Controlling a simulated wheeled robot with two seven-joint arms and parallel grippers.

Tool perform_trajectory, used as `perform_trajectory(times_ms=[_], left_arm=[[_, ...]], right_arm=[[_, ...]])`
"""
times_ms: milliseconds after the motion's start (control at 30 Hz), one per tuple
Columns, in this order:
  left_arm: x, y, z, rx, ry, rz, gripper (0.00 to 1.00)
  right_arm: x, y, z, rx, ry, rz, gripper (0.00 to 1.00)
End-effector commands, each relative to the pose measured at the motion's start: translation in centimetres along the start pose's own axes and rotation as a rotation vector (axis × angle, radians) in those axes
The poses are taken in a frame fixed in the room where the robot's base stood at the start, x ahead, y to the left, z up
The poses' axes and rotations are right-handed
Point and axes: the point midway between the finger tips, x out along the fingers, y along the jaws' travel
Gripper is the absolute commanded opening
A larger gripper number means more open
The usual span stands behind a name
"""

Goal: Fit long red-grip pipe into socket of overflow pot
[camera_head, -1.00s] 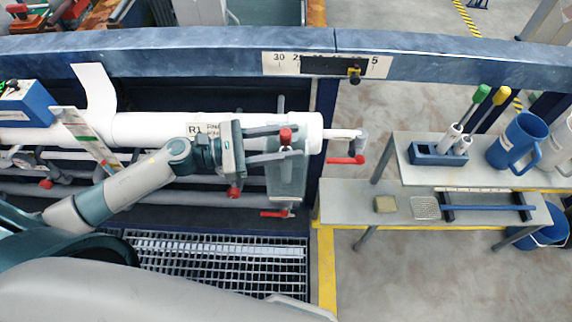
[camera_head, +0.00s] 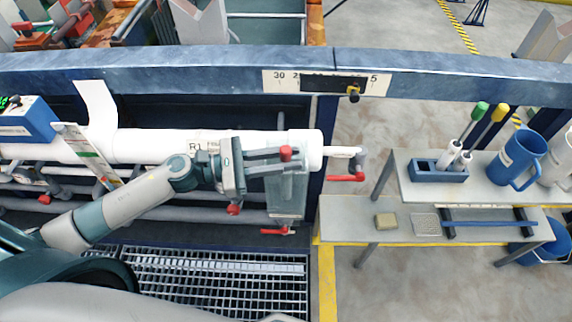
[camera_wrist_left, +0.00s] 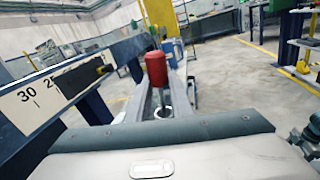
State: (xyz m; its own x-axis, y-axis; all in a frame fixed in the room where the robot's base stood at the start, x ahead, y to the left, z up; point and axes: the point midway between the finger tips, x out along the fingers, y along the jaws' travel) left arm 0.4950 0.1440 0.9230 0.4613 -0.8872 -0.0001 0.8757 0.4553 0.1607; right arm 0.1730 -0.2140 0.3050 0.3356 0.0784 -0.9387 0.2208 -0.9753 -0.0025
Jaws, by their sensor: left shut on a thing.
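My left gripper (camera_head: 287,160) is shut on the red-grip pipe at the end of the white trough. The pipe's red grip (camera_head: 286,153) shows between the fingertips; in the left wrist view the red grip (camera_wrist_left: 156,68) stands upright between the fingers. A pale ring (camera_wrist_left: 163,112) shows below it there; I cannot tell if it is the socket. The clear, greyish box that looks like the overflow pot (camera_head: 287,196) hangs just below the fingers. The pipe's lower end and the socket are hidden, so how far it is inserted cannot be told. My right gripper is not in view.
A white horizontal pipe (camera_head: 150,146) runs left behind the gripper. Red valve levers (camera_head: 346,178) sit close by. A blue rail (camera_head: 450,81) crosses above.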

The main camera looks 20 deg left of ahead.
Motion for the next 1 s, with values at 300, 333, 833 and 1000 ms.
perform_trajectory(times_ms=[300, 333, 833, 1000], left_arm=[[0.0, 0.6, 3.7, 0.007, 0.000, -0.002, 0.00], [0.0, 0.7, 4.3, 0.007, 0.000, -0.003, 0.00], [0.0, 2.4, 14.7, 0.006, 0.000, -0.001, 0.00], [0.0, 2.7, 16.5, 0.004, 0.000, -0.001, 0.00]], right_arm=[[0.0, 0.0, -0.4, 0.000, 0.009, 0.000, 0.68], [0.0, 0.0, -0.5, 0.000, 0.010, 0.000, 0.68], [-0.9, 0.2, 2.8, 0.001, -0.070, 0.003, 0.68], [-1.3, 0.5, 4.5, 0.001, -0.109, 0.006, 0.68]])
